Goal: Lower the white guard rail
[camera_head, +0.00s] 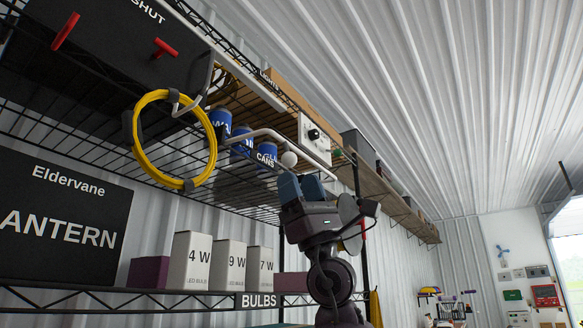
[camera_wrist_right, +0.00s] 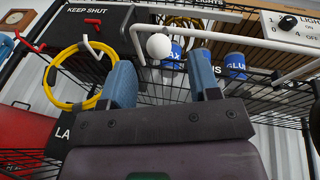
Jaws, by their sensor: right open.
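The white guard rail (camera_head: 312,164) is a bent white bar along the front of the upper wire shelf, in front of the blue cans (camera_head: 241,140). A round white knob (camera_head: 289,159) sits on it. In the right wrist view the rail (camera_wrist_right: 225,37) crosses the top, and its knob (camera_wrist_right: 158,46) shows just beyond and between my fingertips. My right gripper (camera_head: 301,186) has blue fingers and is open, just below the knob. Its spread fingers (camera_wrist_right: 163,78) hold nothing, and I cannot tell whether they touch the rail. My left gripper is out of view.
A yellow cable coil (camera_head: 146,150) hangs on a hook left of the rail. A white switch box with a black dial (camera_head: 314,135) is on the shelf edge. White bulb boxes (camera_head: 230,265) stand on the lower shelf. Open air lies to the right.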

